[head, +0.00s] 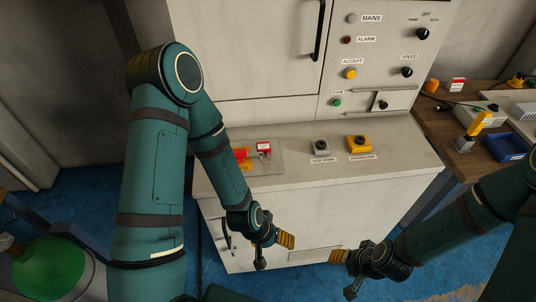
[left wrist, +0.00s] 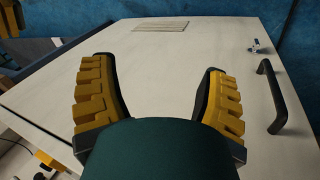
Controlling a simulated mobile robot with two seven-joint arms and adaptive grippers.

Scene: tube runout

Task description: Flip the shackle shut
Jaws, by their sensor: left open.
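A small red block with a white label (head: 263,146), perhaps the padlock, sits on a clear tray (head: 267,168) at the left of the cabinet's worktop. Its shackle is too small to make out. My left gripper (head: 273,250) is open and empty, below and in front of the worktop edge. In the left wrist view its two yellow-padded fingers (left wrist: 158,95) are spread before the cabinet front. My right gripper (head: 344,272) looks open and empty, low on the right.
The control panel (head: 375,60) rises behind. The lower door has a black handle (left wrist: 272,97) and a small metal latch (left wrist: 258,46). The worktop's right end is clear.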

